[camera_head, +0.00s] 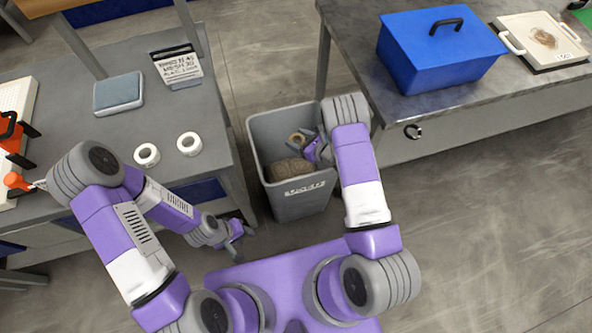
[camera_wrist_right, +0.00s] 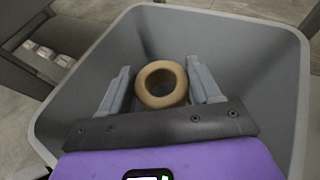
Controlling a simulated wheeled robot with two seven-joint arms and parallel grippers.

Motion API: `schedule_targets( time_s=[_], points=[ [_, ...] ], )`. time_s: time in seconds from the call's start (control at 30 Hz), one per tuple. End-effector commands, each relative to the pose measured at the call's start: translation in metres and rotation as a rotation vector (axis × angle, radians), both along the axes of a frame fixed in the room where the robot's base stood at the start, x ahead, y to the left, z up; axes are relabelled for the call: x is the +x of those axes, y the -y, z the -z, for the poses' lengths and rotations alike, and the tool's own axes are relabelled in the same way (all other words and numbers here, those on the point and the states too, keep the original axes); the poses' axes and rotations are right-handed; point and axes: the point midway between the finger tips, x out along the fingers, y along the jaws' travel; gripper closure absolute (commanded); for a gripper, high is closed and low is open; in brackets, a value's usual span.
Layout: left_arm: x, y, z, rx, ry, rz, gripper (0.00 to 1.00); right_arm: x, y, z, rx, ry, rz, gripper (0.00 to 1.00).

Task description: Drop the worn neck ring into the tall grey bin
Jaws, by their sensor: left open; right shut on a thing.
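The worn neck ring (camera_head: 296,139) is tan and round with an open hole. My right gripper (camera_head: 308,146) is shut on it, over the mouth of the tall grey bin (camera_head: 300,205). In the right wrist view the ring (camera_wrist_right: 160,85) sits between the fingers of the right gripper (camera_wrist_right: 160,84), with the bin's walls (camera_wrist_right: 260,70) all around. My left gripper (camera_head: 238,231) is open and empty, low beside the left bench, to the left of the bin.
A brown bundle (camera_head: 290,169) shows inside the bin. Two white rings (camera_head: 147,155) (camera_head: 189,144) lie on the left bench (camera_head: 120,130), near a blue-grey pad (camera_head: 118,93) and a lettered sign (camera_head: 178,67). The right bench (camera_head: 350,40) bears a blue box (camera_head: 438,55) and a white tray (camera_head: 520,50).

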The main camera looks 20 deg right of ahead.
Motion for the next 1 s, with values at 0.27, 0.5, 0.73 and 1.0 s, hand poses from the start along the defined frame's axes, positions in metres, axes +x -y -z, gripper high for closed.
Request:
schedule_targets(
  time_s=[0.27, 0.5, 0.73, 1.0],
  points=[
    [0.000, 0.000, 0.000, 0.000, 0.000, 0.000, 0.57, 0.000, 0.000, 0.000, 0.000, 0.000, 0.000, 0.07],
    [0.000, 0.000, -0.001, 0.000, 0.000, 0.000, 0.57, -0.001, 0.001, -0.001, 0.000, -0.001, 0.000, 0.07],
    [0.000, 0.000, -0.012, 0.000, 0.000, 0.000, 0.57, -0.023, 0.017, -0.014, 0.001, -0.002, 0.005, 0.07],
    [0.000, 0.000, -0.022, 0.000, 0.000, 0.000, 0.57, -0.053, 0.036, -0.028, 0.000, -0.001, 0.003, 0.07]
  ],
)
